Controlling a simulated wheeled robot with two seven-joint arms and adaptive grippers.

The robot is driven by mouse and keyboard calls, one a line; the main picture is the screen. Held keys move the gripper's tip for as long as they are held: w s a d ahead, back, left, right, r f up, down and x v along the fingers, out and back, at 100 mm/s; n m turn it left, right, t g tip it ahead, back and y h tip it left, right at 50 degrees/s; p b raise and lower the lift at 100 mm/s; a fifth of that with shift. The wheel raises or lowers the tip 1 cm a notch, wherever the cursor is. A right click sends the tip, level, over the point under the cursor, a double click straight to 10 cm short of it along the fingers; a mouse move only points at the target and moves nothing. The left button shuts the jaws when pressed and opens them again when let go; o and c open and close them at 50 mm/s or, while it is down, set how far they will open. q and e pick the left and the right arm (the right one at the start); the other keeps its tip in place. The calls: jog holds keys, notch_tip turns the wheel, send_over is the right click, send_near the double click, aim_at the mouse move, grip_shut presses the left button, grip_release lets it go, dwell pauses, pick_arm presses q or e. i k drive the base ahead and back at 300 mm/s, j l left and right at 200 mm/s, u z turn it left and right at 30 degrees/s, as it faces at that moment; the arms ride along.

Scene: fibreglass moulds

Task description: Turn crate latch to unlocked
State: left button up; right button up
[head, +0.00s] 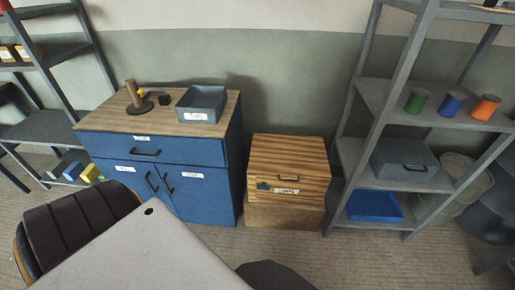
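A wooden crate (290,150) with striped grain stands low on the floor, right of the blue cabinet, on a plainer wooden box (284,215). Its front has a dark handle (288,178), a white label (287,191) whose text is too small to read, and a small blue piece (263,186) at the left that looks like the latch. I cannot tell the latch's position at this size. Neither of my grippers is in view.
A blue cabinet (205,200) stands left of the crate, with a grey bin (202,104) on top. A grey shelf rack (350,150) stands close on the right, holding coloured cylinders and a blue tray (374,206). A light grey surface (150,255) fills the near left. Open floor lies before the crate.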

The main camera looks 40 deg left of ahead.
aim_at(263, 185)
jog(key=u, duration=0.35)
jog(key=j+u, duration=0.15)
jog(key=u, duration=0.6)
jog(key=i+j, duration=0.05)
